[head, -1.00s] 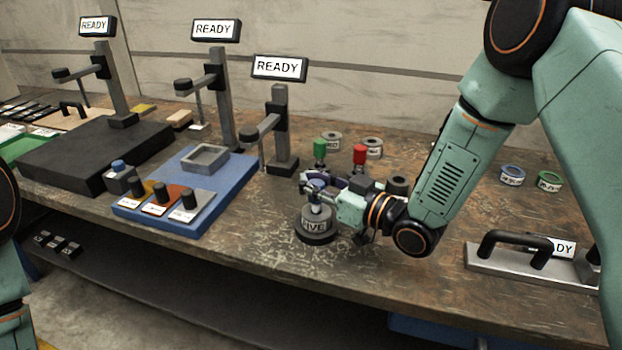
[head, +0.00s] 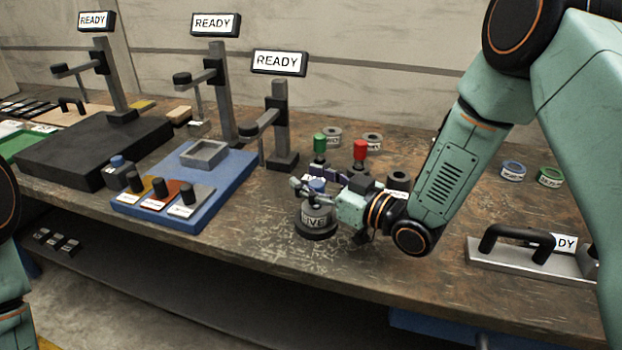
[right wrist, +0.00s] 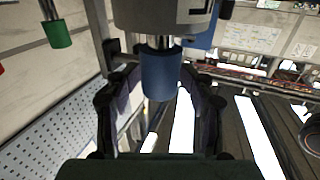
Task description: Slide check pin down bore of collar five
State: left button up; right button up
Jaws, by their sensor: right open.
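Collar five (head: 316,219) is a grey ring with a partly covered label, standing on a dark round base near the bench's front edge. The blue-capped check pin (head: 317,186) stands upright in its top. In the right wrist view the blue cap (right wrist: 162,76) shows close to the collar (right wrist: 165,16), with a short shiny length of shank between them. My right gripper (head: 312,187) is open around the cap; in the wrist view its fingers stand apart on both sides of it. The pin's lower part is hidden inside the collar. My left gripper is out of view.
Green-capped (head: 320,143) and red-capped (head: 360,150) pins stand just behind my right gripper. Grey collars (head: 372,141) stand farther back. A blue tray (head: 215,210) with small blocks lies left. A handled metal plate (head: 490,262) lies right.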

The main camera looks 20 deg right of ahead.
jog(key=shift+s+d, duration=0.1)
jog(key=v, duration=1.1)
jog(key=shift+s+d, duration=0.2)
jog(key=shift+s, duration=0.1)
dwell(0.3)
jog(key=shift+s+f, duration=0.1)
dwell(1.2)
